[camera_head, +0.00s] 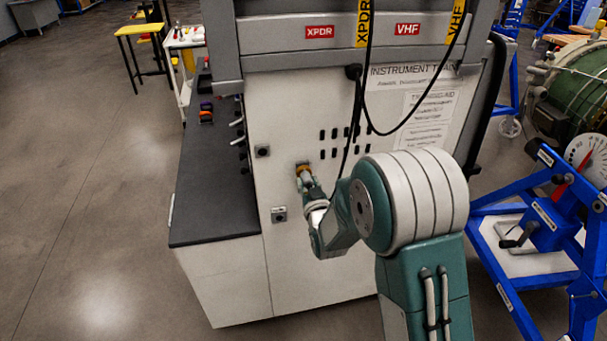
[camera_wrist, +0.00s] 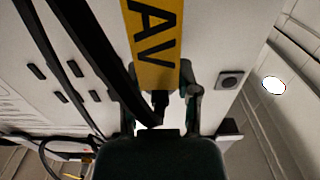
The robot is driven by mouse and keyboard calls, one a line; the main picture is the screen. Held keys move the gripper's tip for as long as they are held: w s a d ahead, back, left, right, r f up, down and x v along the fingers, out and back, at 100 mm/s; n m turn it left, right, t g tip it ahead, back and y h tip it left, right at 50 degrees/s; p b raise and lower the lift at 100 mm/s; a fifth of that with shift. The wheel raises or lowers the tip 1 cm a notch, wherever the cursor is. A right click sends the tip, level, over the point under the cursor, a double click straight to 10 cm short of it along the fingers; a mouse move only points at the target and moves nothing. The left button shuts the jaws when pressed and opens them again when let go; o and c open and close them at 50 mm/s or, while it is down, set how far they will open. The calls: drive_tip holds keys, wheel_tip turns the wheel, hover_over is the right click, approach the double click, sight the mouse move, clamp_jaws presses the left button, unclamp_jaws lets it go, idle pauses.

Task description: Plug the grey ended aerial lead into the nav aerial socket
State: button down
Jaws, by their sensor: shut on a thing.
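My gripper (camera_head: 308,186) is in front of the white cabinet face, between two small square fittings, an upper one (camera_head: 263,151) and a lower one (camera_head: 279,214). In the wrist view, the gripper fingers (camera_wrist: 165,97) are shut around the dark end of an aerial lead (camera_wrist: 160,103). A yellow tag (camera_wrist: 152,40) reading "AV", its first letter cut off, lies at the fingers. The lead's tip and its grey colour are hidden. One square fitting (camera_wrist: 230,80) shows right of the fingers. I cannot tell which socket is the nav one.
Black cables (camera_head: 384,133) hang in front of the cabinet from the top frame, with yellow XPDR (camera_head: 364,25) and VHF (camera_head: 456,22) tags. Slots (camera_head: 335,152) show in the cabinet face. A dark bench top (camera_head: 213,190) is at left; a blue stand (camera_head: 545,215) is at right.

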sight(309, 185)
drive_tip(key=shift+s+d, duration=0.1)
drive_tip(key=shift+v, duration=1.45)
